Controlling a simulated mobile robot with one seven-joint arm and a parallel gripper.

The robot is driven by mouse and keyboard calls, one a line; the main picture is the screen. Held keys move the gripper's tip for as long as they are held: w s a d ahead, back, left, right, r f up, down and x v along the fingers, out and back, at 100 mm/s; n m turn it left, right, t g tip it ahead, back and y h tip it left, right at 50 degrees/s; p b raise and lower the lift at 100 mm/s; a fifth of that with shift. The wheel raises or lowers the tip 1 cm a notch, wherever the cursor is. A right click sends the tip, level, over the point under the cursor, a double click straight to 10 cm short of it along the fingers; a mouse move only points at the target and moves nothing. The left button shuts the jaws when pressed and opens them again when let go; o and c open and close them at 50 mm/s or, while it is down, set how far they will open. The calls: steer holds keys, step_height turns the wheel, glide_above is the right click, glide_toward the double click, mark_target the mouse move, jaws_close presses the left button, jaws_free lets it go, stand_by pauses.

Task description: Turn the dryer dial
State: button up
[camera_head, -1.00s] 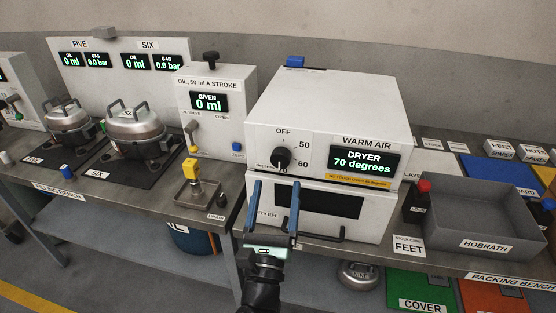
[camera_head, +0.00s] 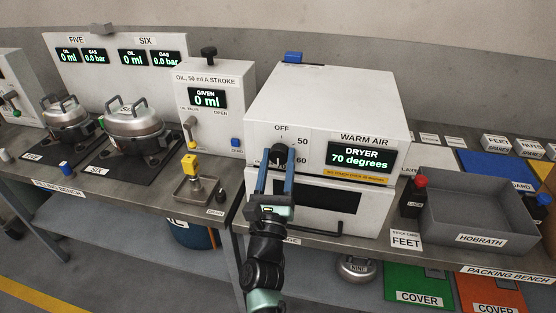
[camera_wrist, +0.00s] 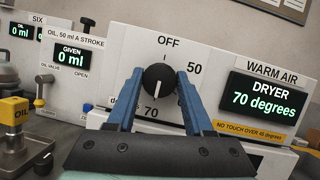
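The dryer dial (camera_head: 277,153) is a round black knob with a white pointer line, on the white front of the dryer (camera_head: 330,95). In the wrist view the dial (camera_wrist: 158,79) points down to the 70 mark. The dryer display (camera_head: 360,157) reads 70 degrees. My gripper (camera_head: 276,163) is in front of the dial, its two blue fingers apart, one to each side of the knob. In the wrist view the fingertips show close beside the knob with narrow gaps; whether they reach around it in depth I cannot tell.
A drawer with a dark window (camera_head: 330,199) and a black handle is below the dial panel. The oil dispenser (camera_head: 215,110) stands to the left, with a yellow-topped oil part (camera_head: 190,167) before it. A grey tray (camera_head: 470,215) is to the right.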

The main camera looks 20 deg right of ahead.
jaws_close()
